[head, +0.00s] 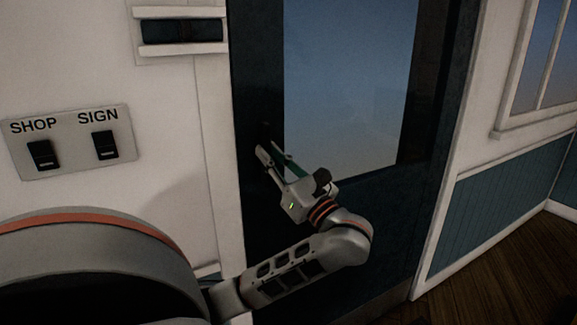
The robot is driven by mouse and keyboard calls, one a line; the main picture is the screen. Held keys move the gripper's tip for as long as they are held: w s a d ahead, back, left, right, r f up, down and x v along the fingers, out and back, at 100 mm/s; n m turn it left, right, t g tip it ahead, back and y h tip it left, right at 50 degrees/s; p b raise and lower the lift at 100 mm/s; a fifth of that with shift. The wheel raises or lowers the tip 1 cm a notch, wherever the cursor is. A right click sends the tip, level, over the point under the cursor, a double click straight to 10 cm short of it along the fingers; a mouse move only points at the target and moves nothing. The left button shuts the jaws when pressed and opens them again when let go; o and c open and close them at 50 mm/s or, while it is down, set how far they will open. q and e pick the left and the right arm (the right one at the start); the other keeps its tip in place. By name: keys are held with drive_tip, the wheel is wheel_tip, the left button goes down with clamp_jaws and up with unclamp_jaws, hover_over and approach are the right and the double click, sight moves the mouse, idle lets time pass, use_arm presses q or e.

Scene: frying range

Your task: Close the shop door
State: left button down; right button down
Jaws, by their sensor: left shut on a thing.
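The shop door (345,215) is dark blue with a tall glass pane (345,80) and fills the middle of the head view. My left gripper (268,152) reaches up to the left side of the door, beside the pane. Its fingers are shut on the door handle, which is dark and mostly hidden against the dark door. I cannot tell whether the door sits fully in its frame. My right gripper is not in view.
A plate (70,142) with switches marked SHOP and SIGN is on the white wall left of the door. A white-framed window (545,65) and blue panelling (500,210) are at the right. Wooden floor (510,270) shows clear at the lower right.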

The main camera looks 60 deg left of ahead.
use_arm(q)
drive_tip(key=shift+a+f, duration=0.1)
drive_tip(key=shift+a, duration=0.4)
drive_tip(key=shift+s+a+r, duration=0.1)
drive_tip(key=shift+r, duration=0.15)
drive_tip(key=c, duration=2.1)
unclamp_jaws()
drive_tip(key=shift+r, duration=0.1)
drive_tip(key=shift+c, duration=0.2)
drive_tip(key=shift+o, duration=0.5)
drive_tip(key=shift+a, duration=0.3)
drive_tip(key=shift+f, duration=0.2)
drive_tip(key=shift+d+f, duration=0.1)
drive_tip(key=shift+d+f, duration=0.15)
drive_tip(key=shift+d, duration=0.1)
drive_tip(key=v, duration=1.1)
drive_tip(key=shift+d+r, duration=0.2)
drive_tip(key=shift+d, duration=0.1)
